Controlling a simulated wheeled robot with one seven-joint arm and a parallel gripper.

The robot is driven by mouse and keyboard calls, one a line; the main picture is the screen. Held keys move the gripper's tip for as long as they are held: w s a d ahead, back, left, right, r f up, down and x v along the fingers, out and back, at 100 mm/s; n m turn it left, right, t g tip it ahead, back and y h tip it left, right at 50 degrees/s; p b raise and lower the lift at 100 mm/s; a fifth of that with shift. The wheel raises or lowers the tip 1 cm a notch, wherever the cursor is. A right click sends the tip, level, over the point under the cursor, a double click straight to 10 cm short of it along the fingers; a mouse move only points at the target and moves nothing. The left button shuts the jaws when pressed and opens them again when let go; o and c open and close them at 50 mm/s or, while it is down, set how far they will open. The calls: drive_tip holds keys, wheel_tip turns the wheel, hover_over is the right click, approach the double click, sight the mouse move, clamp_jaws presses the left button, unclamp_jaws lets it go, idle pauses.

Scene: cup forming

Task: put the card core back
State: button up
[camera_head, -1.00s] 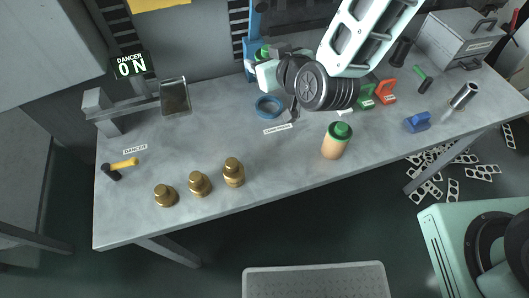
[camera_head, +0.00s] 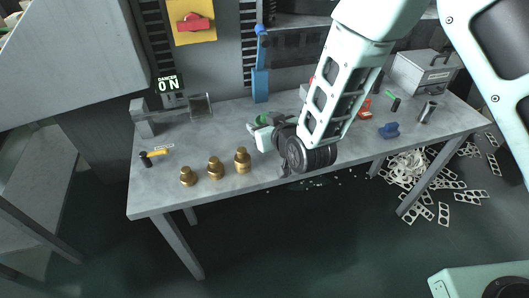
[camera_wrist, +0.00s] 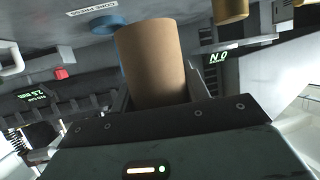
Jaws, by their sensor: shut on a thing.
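In the wrist view the card core (camera_wrist: 152,62), a plain brown tube, stands out from between the jaws of my gripper (camera_wrist: 152,98). The gripper is shut on it. The part of the core between the jaws is hidden. In the head view my gripper (camera_head: 262,135) is over the middle of the bench, right of the brass weights. A small green patch shows beside it; I cannot tell what it belongs to. The core's brown side does not show clearly there.
Several brass weights (camera_head: 215,167) stand near the front edge, left of my gripper. A hammer (camera_head: 153,155) lies farther left. A blue block (camera_head: 389,130) and a metal cylinder (camera_head: 428,112) are on the right, with a grey box (camera_head: 421,72) behind.

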drive_tip(key=shift+f, duration=3.2)
drive_tip(key=shift+f, duration=0.2)
drive_tip(key=o, duration=0.7)
drive_tip(key=shift+r, duration=0.1)
